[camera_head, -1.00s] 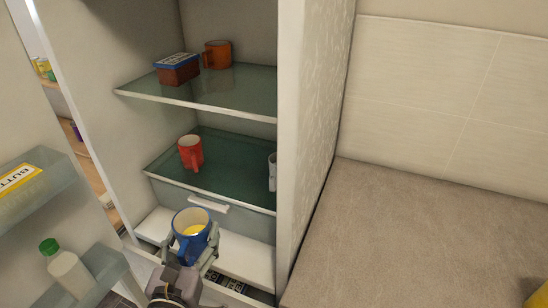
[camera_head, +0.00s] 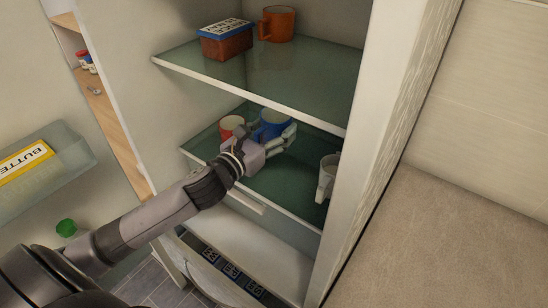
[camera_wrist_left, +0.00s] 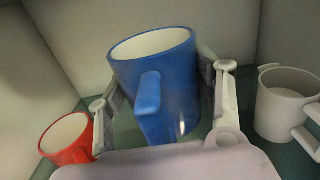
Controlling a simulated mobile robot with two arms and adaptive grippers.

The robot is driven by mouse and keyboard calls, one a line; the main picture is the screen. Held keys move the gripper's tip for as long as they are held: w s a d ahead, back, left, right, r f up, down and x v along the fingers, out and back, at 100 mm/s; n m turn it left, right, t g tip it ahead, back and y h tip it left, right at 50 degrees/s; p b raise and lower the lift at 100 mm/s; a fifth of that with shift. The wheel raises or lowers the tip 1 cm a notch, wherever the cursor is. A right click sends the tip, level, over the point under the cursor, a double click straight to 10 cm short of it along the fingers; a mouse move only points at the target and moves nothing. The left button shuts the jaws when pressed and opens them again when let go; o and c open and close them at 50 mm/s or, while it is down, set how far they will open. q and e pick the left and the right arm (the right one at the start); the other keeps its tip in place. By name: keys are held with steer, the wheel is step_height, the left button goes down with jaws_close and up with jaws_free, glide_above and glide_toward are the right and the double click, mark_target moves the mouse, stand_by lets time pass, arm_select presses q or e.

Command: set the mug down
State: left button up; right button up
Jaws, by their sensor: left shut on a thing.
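The blue mug (camera_head: 270,125) with a white inside is upright over the lower glass shelf (camera_head: 283,185) of the open fridge. My left gripper (camera_head: 268,140) is shut on it. In the left wrist view the blue mug (camera_wrist_left: 165,85) stands between the two fingers, its handle toward my wrist. I cannot tell whether its base touches the glass. A red mug (camera_head: 231,126) is just left of it, partly behind my gripper, and shows in the left wrist view too (camera_wrist_left: 68,138). A white mug (camera_head: 327,177) is to the right. My right gripper is not in view.
An upper glass shelf (camera_head: 255,85) is above my gripper, holding a brown box with a blue lid (camera_head: 226,40) and an orange mug (camera_head: 277,23). The fridge side wall (camera_head: 385,140) bounds the right. The door with a butter pack (camera_head: 26,160) is at left. Glass between blue and white mugs is free.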

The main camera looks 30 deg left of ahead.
arm_select(q)
steer(key=f, duration=0.4)
steer(key=shift+s, duration=0.2)
step_height(320, 180, down, 3)
steer(key=shift+w+f, duration=0.15)
steer(key=shift+f, duration=0.55)
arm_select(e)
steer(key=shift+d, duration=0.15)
arm_select(q)
steer(key=shift+f, duration=0.1)
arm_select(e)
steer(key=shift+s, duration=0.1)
arm_select(q)
steer(key=o, duration=1.1)
steer(key=shift+f, duration=0.1)
steer(key=o, duration=0.5)
steer(key=shift+c, duration=0.2)
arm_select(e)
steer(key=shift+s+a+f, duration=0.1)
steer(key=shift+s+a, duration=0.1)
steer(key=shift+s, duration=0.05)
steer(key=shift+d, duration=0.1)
